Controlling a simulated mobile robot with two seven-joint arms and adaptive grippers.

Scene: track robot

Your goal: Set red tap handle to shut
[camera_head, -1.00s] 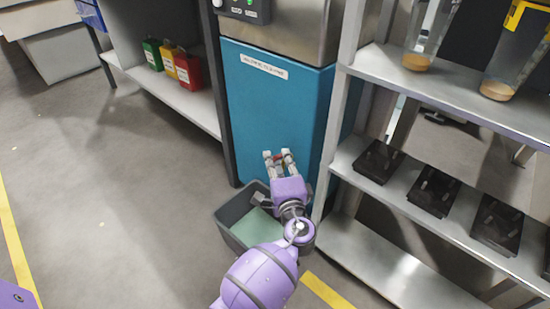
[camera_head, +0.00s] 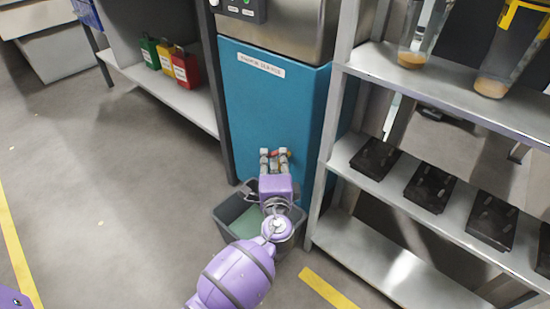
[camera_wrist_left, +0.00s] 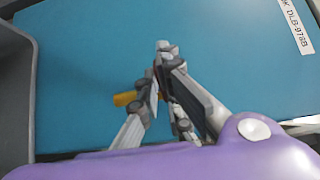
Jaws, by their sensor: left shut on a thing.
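The red tap handle (camera_head: 289,153) is a small red piece low on the front of the teal cabinet, mostly hidden by my left gripper (camera_head: 274,154). My left gripper is at the tap, its fingers shut on the handle. In the left wrist view the fingertips (camera_wrist_left: 165,70) are close together against the teal panel, and the red part cannot be made out. An orange-yellow piece (camera_wrist_left: 125,98), seemingly part of the tap, sticks out left of the fingers there. My right gripper is not in view.
A grey bin (camera_head: 232,212) stands on the floor below the tap, under my left arm. A metal shelf rack (camera_head: 345,150) with black trays (camera_head: 430,188) stands close on the right. Green, yellow and red canisters (camera_head: 186,68) sit on a left shelf. Floor at left is clear.

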